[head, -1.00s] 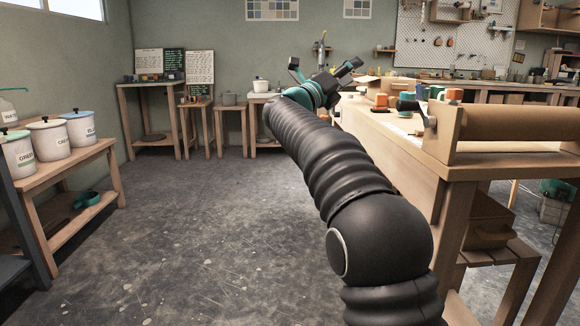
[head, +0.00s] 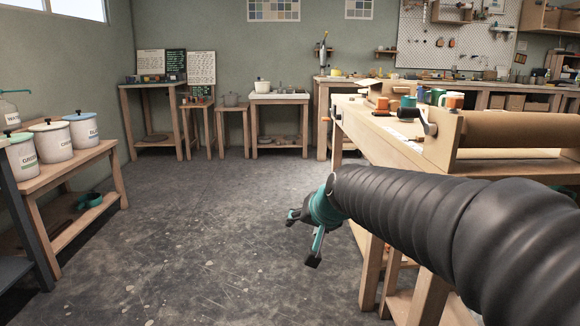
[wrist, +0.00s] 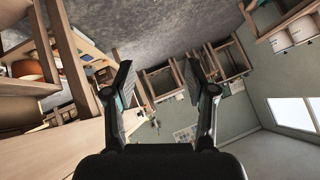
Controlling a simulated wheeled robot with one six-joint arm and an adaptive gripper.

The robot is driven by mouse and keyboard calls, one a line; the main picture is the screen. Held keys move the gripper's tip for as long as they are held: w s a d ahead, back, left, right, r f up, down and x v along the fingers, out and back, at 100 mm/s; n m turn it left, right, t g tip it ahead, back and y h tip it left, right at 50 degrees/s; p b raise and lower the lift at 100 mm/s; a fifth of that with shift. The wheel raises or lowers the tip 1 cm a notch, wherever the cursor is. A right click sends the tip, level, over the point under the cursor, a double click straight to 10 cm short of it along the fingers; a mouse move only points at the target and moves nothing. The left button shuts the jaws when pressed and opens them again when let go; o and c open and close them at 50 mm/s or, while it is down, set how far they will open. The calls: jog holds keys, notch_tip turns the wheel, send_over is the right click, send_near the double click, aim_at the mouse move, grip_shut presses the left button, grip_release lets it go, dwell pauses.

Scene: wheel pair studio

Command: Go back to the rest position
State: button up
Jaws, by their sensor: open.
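My gripper (head: 302,238) hangs low over the open floor in the head view, left of the workbench (head: 385,150) and apart from it. My black ribbed arm reaches in from the right, in front of the bench's lower part. In the wrist view my gripper (wrist: 162,85) has its two fingers spread wide with nothing between them. That view is tilted, with the floor at the top and the wall below.
Labelled white bins (head: 50,142) stand on a low wooden shelf at the left. The grey floor (head: 190,230) between is clear.

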jog(key=s+d+f+g+h, duration=0.1)
jog(key=s+d, duration=0.3)
jog(key=s, duration=0.5)
jog(key=s+d+f+n+g+h+p, duration=0.1)
jog(key=s+d+f, duration=0.2)
jog(key=s, duration=0.6)
jog(key=s+d+f+g+h+p, duration=0.1)
jog(key=s+d+f, duration=0.1)
jog(key=s+d, duration=0.3)
jog(key=shift+s+f+n, duration=0.15)
jog(key=shift+s+n, duration=0.25)
jog(key=shift+s, duration=1.75)
